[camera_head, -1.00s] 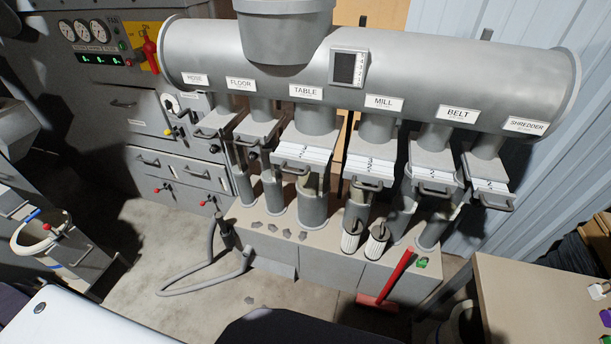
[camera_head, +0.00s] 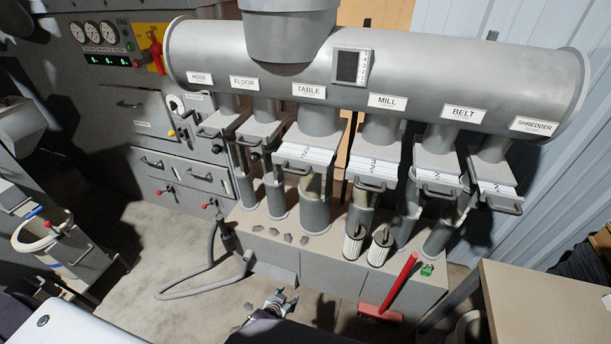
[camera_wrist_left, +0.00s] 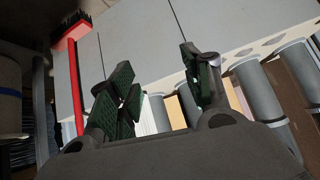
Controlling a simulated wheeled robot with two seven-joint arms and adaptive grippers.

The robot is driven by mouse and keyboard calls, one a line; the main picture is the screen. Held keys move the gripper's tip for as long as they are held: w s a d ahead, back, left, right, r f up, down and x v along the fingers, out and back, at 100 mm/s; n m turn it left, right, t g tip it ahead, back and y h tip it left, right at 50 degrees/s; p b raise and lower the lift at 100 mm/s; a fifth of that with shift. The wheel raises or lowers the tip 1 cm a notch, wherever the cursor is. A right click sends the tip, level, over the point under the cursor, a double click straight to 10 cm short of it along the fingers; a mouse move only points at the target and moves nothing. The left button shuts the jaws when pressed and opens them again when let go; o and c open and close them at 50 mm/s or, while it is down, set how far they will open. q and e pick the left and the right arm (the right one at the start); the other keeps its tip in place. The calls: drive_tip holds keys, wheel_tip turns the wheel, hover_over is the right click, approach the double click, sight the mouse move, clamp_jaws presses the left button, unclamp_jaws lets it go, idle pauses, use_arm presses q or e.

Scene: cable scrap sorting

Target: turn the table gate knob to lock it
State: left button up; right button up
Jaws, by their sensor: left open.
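The table gate (camera_head: 312,152) is a grey slide with white marked strips and a front handle, under the TABLE label (camera_head: 309,91) on the big duct. I cannot make out its knob clearly. My left gripper (camera_head: 278,300) is low at the bottom centre, in front of the grey bench and well below the gate, touching nothing that I can see. In the left wrist view its dark green finger pads (camera_wrist_left: 158,88) stand apart with nothing between them. My right gripper is not in view.
Similar gates stand on both sides, including the floor gate (camera_head: 262,130) and mill gate (camera_head: 377,160). Two pleated filters (camera_head: 353,243) stand on the bench (camera_head: 330,268). A red-handled brush (camera_head: 401,283) leans at its front. A grey hose (camera_head: 190,292) lies on the floor.

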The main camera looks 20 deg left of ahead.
use_arm(q)
drive_tip(key=w+r+t+b, duration=0.1)
drive_tip(key=w+r+t, duration=0.1)
drive_tip(key=w+r, duration=0.6)
drive_tip(key=w+r+t, duration=0.3)
drive_tip(key=w+r, duration=0.2)
drive_tip(key=r, duration=0.6)
drive_tip(key=w+a+r+t, duration=0.1)
drive_tip(key=r+t, duration=0.1)
drive_tip(key=r, duration=0.8)
drive_tip(key=w+r+t, duration=0.2)
drive_tip(key=r, duration=0.8)
drive_tip(key=shift+w+a+r+m+b, duration=0.25)
drive_tip(key=shift+a+m+b, duration=0.05)
drive_tip(key=shift+a+m, duration=0.1)
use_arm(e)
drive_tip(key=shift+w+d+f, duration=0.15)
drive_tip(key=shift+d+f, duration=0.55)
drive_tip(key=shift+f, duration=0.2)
use_arm(q)
drive_tip(key=shift+w, duration=0.15)
drive_tip(key=w, duration=1.3)
drive_tip(key=shift+w+d, duration=0.25)
drive_tip(key=shift+d, duration=0.05)
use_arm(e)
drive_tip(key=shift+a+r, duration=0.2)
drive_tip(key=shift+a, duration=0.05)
